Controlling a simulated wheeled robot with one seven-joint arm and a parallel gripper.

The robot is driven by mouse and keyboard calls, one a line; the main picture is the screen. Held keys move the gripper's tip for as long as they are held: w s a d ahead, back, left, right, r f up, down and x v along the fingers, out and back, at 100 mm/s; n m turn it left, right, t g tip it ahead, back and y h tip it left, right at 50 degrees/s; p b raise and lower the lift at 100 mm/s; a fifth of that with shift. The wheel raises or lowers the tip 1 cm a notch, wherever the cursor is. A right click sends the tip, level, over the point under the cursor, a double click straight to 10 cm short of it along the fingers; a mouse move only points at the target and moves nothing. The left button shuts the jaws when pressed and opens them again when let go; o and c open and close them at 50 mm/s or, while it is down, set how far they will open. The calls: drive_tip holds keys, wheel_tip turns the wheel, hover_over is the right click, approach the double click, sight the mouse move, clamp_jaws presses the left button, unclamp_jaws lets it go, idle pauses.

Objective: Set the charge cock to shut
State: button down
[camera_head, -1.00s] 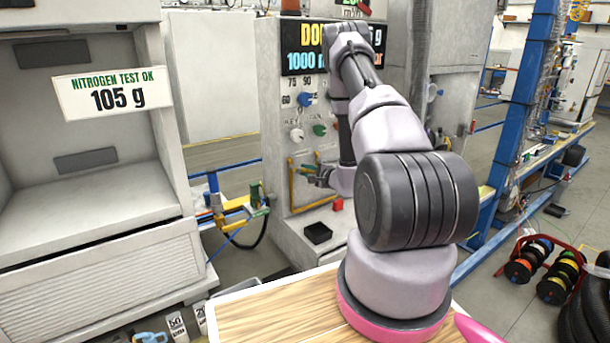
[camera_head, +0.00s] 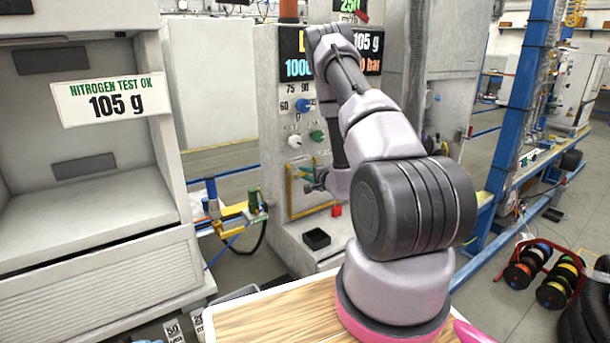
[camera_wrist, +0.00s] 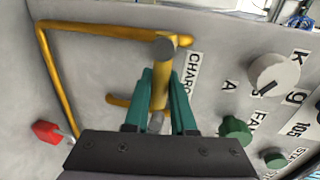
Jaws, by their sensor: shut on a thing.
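The charge cock's yellow lever (camera_wrist: 160,92) is in the middle of the wrist view, next to a label that begins "CHAR". My gripper (camera_wrist: 169,68), with teal fingers, is shut on this lever, one finger on each side. In the wrist view the lever runs along the fingers, and its round end is near the fingertips. In the head view my gripper (camera_head: 311,180) is at the front panel, low among the yellow pipes. There the cock is mostly hidden by the gripper and too small to read.
A red part (camera_wrist: 46,132) sits beside the pipe, and a green knob (camera_wrist: 235,130) and a white knob (camera_wrist: 273,73) are on the panel. A black tray (camera_head: 316,239) stands on the ledge below. The "NITROGEN TEST OK 105 g" sign (camera_head: 110,97) hangs at left.

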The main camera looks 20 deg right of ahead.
drive_tip(key=c, duration=0.8)
unclamp_jaws()
drive_tip(key=shift+o, duration=0.2)
drive_tip(key=v, duration=1.1)
